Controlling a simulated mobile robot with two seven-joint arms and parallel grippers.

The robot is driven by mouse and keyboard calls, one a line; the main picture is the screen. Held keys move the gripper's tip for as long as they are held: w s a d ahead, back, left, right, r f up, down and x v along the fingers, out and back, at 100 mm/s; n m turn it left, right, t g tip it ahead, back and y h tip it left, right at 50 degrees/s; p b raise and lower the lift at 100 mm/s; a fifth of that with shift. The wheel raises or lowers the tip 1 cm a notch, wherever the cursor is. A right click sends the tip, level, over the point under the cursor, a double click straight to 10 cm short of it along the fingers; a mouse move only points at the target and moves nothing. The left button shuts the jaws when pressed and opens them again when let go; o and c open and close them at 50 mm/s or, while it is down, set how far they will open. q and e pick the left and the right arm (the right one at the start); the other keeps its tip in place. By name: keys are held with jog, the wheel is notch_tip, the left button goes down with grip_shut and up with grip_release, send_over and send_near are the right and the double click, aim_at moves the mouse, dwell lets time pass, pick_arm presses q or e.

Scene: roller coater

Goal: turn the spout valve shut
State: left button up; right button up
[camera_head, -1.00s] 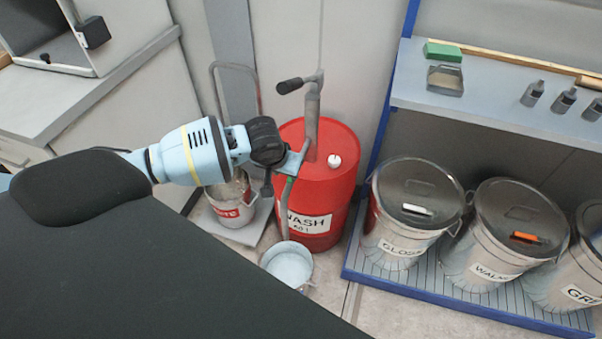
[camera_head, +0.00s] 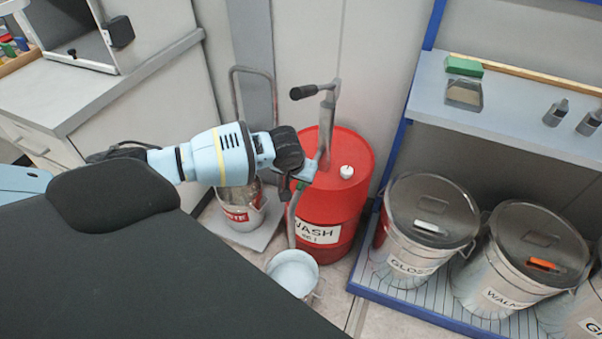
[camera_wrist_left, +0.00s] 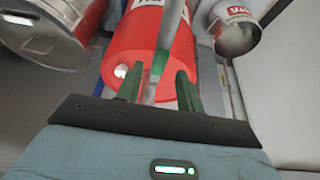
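The red drum (camera_head: 340,200), labelled WASH, stands upright with a grey pump (camera_head: 327,125) and a dark crank handle on top. A thin grey spout pipe (camera_head: 292,222) runs down its front above a small pail (camera_head: 293,272). My left gripper (camera_head: 300,182) is at the upper spout, beside the drum's top. In the left wrist view, the gripper's green fingers (camera_wrist_left: 158,88) stand apart with the grey pipe between them. A small green part (camera_wrist_left: 158,62), possibly the valve, shows near the pipe. Contact cannot be told. My right gripper is not in view.
A bucket (camera_head: 243,214) stands on a trolley left of the drum. Lidded cans (camera_head: 430,215) stand on a blue-edged rack (camera_head: 440,305) at the right, below a shelf (camera_head: 510,110). A counter (camera_head: 55,100) is at the upper left.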

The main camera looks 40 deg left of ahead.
pick_arm(q)
jog(key=shift+x, duration=0.8)
jog(key=shift+c, duration=0.5)
grip_shut()
